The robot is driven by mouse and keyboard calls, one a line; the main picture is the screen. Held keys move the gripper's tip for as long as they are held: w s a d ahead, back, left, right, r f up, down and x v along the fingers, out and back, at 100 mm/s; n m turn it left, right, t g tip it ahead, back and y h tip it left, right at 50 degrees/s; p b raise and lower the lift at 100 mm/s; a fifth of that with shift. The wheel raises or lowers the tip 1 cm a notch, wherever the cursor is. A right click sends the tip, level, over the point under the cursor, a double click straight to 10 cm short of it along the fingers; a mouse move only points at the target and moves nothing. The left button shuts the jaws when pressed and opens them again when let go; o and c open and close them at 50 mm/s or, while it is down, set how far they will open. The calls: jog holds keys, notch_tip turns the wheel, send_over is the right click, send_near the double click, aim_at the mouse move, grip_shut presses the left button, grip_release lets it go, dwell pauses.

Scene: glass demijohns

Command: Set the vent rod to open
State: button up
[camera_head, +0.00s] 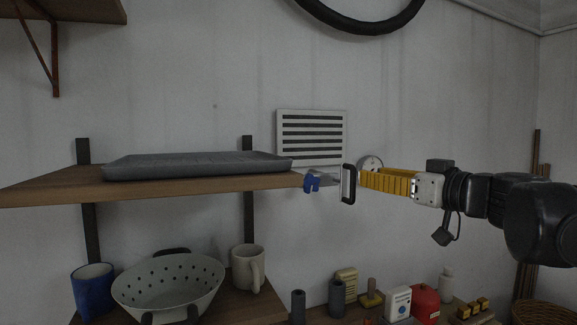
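The white slatted vent (297,152) is on the wall, right of the upper shelf. I cannot clearly make out its rod; a thin pale upright strip below the vent's right side may be part of it. A black upright loop (348,184) is beside that strip, at the tips of my gripper (362,181). My gripper has yellow ribbed fingers, seen from the side and pointing left, below and right of the vent. The fingers overlap in this view, so their gap is hidden. I cannot tell whether they touch or hold the loop.
A wooden shelf (45,190) with a grey tray (195,165) ends near the fingertips, with a blue clip-like piece (312,183) at its end. A round white wall fitting (370,160) shows behind the fingers. Below are a colander (165,285), mugs, and several small items.

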aim_at(354, 171)
jog(key=p+x, duration=0.1)
jog(key=x, duration=0.5)
jog(key=shift+w+a, duration=0.1)
jog(key=shift+w, duration=0.05)
grip_shut()
